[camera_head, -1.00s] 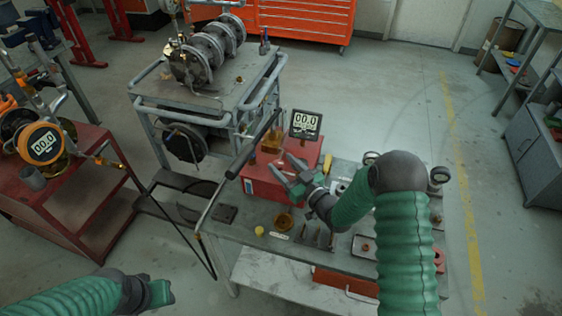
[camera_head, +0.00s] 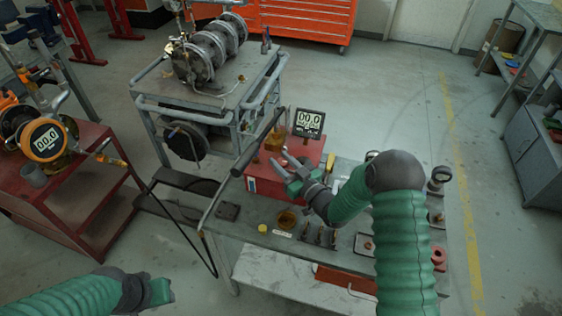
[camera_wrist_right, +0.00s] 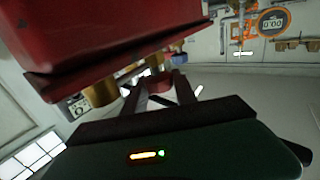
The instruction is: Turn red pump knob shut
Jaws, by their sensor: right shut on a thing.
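The red pump box (camera_head: 262,186), with a small display (camera_head: 309,121) above it, stands on the grey bench. My right gripper (camera_head: 279,168) is at the right side of the box, with its fingers pointing left. In the right wrist view the red box (camera_wrist_right: 100,40) fills the upper left, with brass-coloured fittings (camera_wrist_right: 102,93) under it. There my right gripper (camera_wrist_right: 158,84) is close below the box and shut on the red knob, which is mostly hidden. My left gripper (camera_head: 158,291) is at the lower left, away from the bench; its jaws are not clear.
A long pump handle (camera_head: 258,142) slants up beside the red box. Small parts and a yellow cap (camera_head: 263,228) lie on the bench front. A grey cart with a flanged valve (camera_head: 212,50) stands behind. A red table (camera_head: 75,185) is at left.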

